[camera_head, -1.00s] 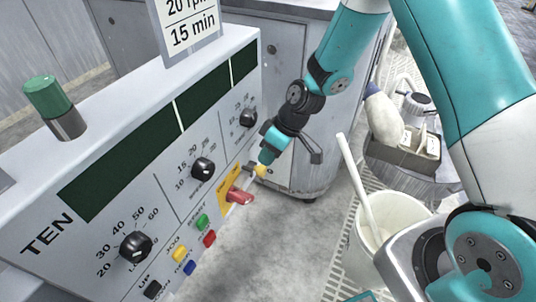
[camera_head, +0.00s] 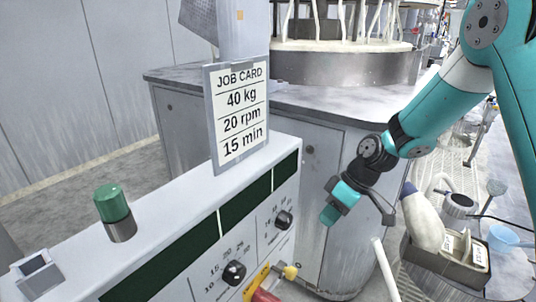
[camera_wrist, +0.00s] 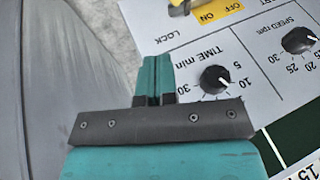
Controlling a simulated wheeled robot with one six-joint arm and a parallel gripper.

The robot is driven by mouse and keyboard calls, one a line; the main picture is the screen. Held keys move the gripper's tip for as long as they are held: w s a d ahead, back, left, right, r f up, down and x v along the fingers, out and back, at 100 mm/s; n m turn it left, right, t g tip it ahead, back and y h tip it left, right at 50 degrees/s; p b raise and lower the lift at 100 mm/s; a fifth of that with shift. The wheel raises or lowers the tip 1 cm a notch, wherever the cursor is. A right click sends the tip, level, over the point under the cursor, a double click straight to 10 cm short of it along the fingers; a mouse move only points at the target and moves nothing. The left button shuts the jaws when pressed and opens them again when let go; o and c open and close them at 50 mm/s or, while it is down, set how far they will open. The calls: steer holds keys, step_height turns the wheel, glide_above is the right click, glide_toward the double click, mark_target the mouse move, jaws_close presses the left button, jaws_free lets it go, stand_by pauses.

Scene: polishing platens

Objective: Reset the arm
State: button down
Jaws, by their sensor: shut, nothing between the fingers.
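My gripper (camera_head: 330,213) is shut and empty, with its teal fingers together, in the air to the right of the grey control panel (camera_head: 150,262). In the wrist view the shut fingers (camera_wrist: 153,75) point up the picture, left of the TIME dial (camera_wrist: 216,79). The wrist view also shows the SPEED dial (camera_wrist: 298,40), and the yellow OFF/ON plate (camera_wrist: 218,12) lies beyond the fingertips. In the head view a red handle (camera_head: 264,296) shows at the bottom edge, with a yellow knob (camera_head: 290,271) beside it.
A job card (camera_head: 240,118) stands on the panel, right of a green-capped button (camera_head: 113,210). A grey cabinet (camera_head: 312,175) stands behind my gripper. At right are a white bottle (camera_head: 424,222) and a grey box (camera_head: 447,262) on a stand. A pale stick (camera_head: 385,270) rises at the bottom.

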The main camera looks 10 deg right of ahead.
steer(key=s+a+r+m+h, duration=0.1)
steer(key=s+a+r, duration=0.2)
steer(key=s+r, duration=0.7)
steer(key=s+a+r+m+h, duration=0.1)
steer(key=s+a+r, duration=0.4)
steer(key=s, duration=0.8)
step_height(320, 180, up, 15)
steer(key=d+p, duration=0.1)
steer(key=p, duration=1.3)
steer(key=shift+s, duration=0.35)
